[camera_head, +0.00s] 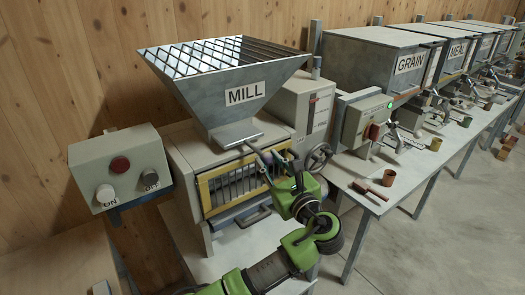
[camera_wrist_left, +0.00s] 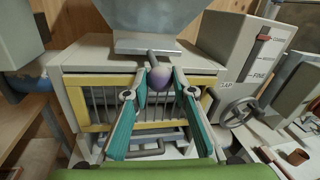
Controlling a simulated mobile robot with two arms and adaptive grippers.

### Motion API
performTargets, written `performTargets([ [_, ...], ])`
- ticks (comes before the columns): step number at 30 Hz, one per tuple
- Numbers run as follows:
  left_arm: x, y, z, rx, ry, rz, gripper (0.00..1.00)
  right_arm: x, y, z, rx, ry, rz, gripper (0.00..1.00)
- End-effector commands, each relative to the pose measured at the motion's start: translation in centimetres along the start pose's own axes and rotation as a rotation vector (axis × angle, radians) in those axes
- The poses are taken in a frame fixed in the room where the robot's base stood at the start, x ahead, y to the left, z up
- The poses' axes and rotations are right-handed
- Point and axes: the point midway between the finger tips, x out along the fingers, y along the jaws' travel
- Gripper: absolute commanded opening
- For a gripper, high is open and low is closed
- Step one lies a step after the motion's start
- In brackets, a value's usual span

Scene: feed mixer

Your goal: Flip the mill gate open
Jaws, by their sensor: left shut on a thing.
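The mill has a grey hopper (camera_head: 225,80) labelled MILL on a pale body. A lever with a round purple-grey knob (camera_wrist_left: 160,77) sticks out from just below the hopper, above a yellow-framed barred panel (camera_wrist_left: 75,100). In the left wrist view the teal fingers of my left gripper (camera_wrist_left: 160,82) close in on the knob from both sides. In the head view my left gripper (camera_head: 276,168) is at the front of the mill, and it mostly hides the knob. My right gripper is not in view.
A box with ON and OFF buttons (camera_head: 120,168) stands left of the mill. A GAP handwheel (camera_head: 318,157) and a coarse-to-fine scale (camera_wrist_left: 262,55) are close on the right. A switch box (camera_head: 366,124) with a green light and a bench (camera_head: 365,195) with a brown cup lie further right.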

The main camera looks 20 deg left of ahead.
Motion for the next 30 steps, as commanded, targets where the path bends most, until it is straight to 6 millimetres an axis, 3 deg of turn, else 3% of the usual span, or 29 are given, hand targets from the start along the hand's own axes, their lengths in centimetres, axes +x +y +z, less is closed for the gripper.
performTargets([
  [3,-2.3,-0.5,-0.1,0.005,0.009,-0.001,0.00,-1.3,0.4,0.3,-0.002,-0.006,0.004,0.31],
  [6,-3.2,-0.6,-0.2,0.004,0.006,-0.002,0.00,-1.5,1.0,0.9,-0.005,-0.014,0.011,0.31],
  [14,-3.2,-0.6,-0.4,0.003,0.007,-0.001,0.00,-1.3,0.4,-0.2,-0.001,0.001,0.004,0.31],
  [15,-3.2,-0.6,-0.4,0.003,0.007,-0.001,0.26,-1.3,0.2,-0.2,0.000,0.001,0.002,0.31],
  [17,-3.2,-0.6,-0.4,0.003,0.006,-0.001,0.41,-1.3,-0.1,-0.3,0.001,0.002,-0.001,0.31],
  [26,-3.1,-0.6,-0.2,0.002,0.003,0.000,0.41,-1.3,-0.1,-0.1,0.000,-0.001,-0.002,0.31],
  [30,-4.0,-0.6,-0.3,0.002,0.004,-0.001,0.41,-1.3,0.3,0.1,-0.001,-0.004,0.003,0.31],
])
